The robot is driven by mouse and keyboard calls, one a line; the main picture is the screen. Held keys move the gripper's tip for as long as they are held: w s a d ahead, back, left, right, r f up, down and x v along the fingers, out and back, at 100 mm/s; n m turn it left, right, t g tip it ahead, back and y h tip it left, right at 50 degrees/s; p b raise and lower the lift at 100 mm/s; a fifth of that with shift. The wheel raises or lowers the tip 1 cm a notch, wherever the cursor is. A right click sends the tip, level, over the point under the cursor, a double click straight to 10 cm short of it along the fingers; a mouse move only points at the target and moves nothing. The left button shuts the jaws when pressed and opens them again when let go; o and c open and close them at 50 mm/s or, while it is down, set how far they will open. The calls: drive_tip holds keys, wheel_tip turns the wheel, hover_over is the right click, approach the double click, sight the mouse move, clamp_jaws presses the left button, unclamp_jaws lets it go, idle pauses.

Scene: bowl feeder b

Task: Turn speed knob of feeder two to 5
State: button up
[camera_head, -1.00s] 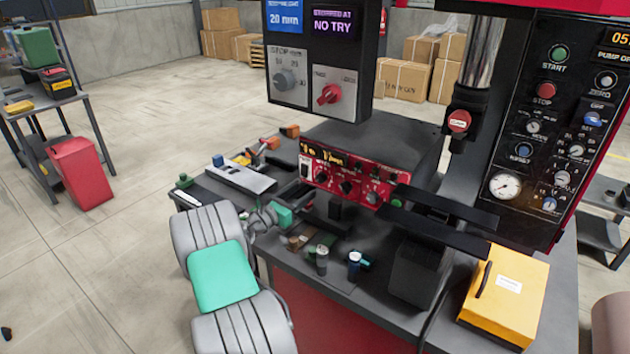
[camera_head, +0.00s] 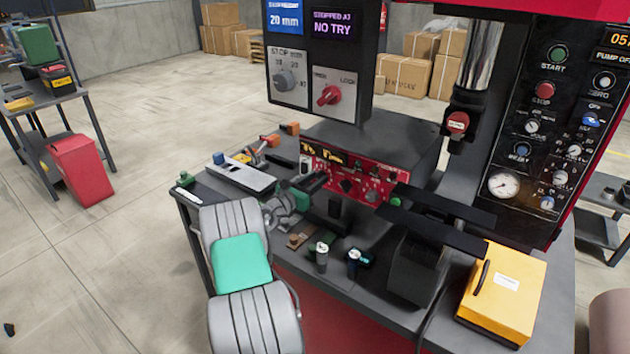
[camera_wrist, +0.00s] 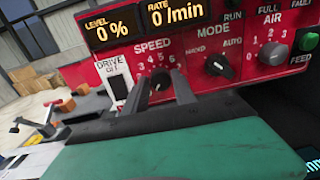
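The red control panel (camera_head: 352,176) of the feeder sits on the workbench. It fills the top of the wrist view, with displays reading LEVEL 0 % and RATE 0 /min. The SPEED knob (camera_wrist: 160,77) is dark, below its printed scale; which number it points at cannot be told. My gripper (camera_head: 318,179) reaches the left part of the panel. In the wrist view its two dark fingers (camera_wrist: 161,85) are apart, one on each side of the SPEED knob, and part of the knob is hidden. Contact with the knob cannot be told.
A black and white DRIVE switch (camera_wrist: 117,88) is close left of the fingers. The MODE knob (camera_wrist: 217,65) and AIR knob (camera_wrist: 272,53) are to the right. A hanging control box (camera_head: 318,60) is above the bench. Small containers (camera_head: 322,256) stand on the bench in front.

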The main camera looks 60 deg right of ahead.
clamp_jaws()
drive_tip(key=shift+f+m+b, duration=0.1)
drive_tip(key=shift+m+b, duration=0.3)
drive_tip(key=shift+s+f+m+t+b, duration=0.1)
drive_tip(key=shift+m+t+b, duration=0.15)
drive_tip(key=shift+m+b, duration=4.3)
drive_tip(key=shift+s+f+m+t+b, duration=0.1)
drive_tip(key=shift+m+t+b, duration=0.2)
drive_tip(key=shift+m+b, duration=4.3)
drive_tip(key=shift+s+f+m+t+b, duration=0.1)
drive_tip(key=shift+m+t+b, duration=0.15)
drive_tip(key=shift+m+b, duration=4.3)
drive_tip(key=shift+m, duration=0.4)
